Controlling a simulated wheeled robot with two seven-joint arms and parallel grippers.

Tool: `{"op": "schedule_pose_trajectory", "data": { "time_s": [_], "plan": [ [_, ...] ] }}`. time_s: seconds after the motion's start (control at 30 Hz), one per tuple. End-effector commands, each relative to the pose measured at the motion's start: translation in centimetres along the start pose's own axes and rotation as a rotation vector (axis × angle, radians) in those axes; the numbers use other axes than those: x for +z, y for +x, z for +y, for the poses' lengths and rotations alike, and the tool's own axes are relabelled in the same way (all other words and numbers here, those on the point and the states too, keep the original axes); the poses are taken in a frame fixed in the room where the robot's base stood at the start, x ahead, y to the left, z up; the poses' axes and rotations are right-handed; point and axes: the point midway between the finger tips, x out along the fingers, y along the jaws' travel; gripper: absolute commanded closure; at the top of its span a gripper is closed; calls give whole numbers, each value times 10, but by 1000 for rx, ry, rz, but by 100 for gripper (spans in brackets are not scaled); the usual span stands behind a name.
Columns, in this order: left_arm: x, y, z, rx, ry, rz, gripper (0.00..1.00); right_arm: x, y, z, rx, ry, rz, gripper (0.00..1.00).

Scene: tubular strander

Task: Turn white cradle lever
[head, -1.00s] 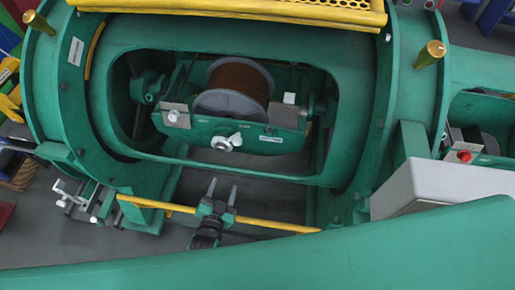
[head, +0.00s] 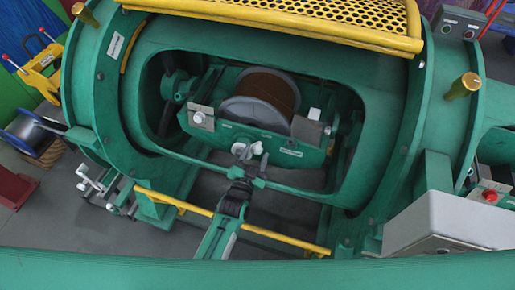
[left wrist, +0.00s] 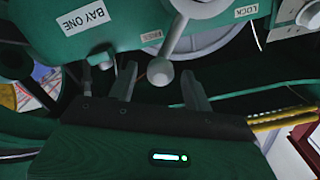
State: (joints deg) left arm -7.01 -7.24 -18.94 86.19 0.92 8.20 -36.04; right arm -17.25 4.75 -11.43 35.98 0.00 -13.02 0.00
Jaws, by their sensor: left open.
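The white cradle lever (head: 246,149) sits on the front of the green cradle (head: 230,132), below the spool. In the left wrist view the lever (left wrist: 178,40) is a pale rod with a round ball knob at its lower end, running up to a hub at the top edge. My left gripper (head: 250,167) reaches up to the lever from below. In the left wrist view the fingers of the left gripper (left wrist: 159,76) are apart, and the ball knob shows between their tips. I cannot tell whether they touch it. My right gripper is not in view.
The cradle holds a brown-wound spool (head: 265,92) inside the oval opening of the green tube. A yellow bar (head: 285,240) crosses below my left arm. A yellow mesh guard (head: 300,18) is above. A grey box (head: 445,222) stands at right. Labels read BAY ONE (left wrist: 85,29) and LOCK (left wrist: 246,11).

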Motion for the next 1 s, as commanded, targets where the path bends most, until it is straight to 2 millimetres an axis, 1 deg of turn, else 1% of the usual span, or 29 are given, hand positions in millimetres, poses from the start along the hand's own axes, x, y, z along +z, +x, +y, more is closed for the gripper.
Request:
{"op": "schedule_pose_trajectory", "data": {
  "time_s": [0.03,0.2,0.57,0.6,0.67,0.7,0.77,0.8,0.83,1.0],
  "plan": [
    [-1,7,0,-1,0,1,50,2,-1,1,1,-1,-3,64],
    [0,20,0,0,0,-1,50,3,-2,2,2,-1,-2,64],
    [0,23,0,0,0,0,50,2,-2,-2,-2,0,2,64],
    [0,23,0,0,0,-1,57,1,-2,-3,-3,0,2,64],
    [0,23,0,0,0,-1,69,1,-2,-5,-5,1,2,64],
    [0,23,0,0,0,-1,77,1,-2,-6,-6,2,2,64],
    [0,23,0,0,0,-1,89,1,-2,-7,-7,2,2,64],
    [0,23,0,0,0,-1,97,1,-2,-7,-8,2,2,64],
    [0,23,0,0,0,-1,100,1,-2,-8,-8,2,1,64],
    [0,22,0,0,-3,-1,100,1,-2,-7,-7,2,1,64]
  ]
}}
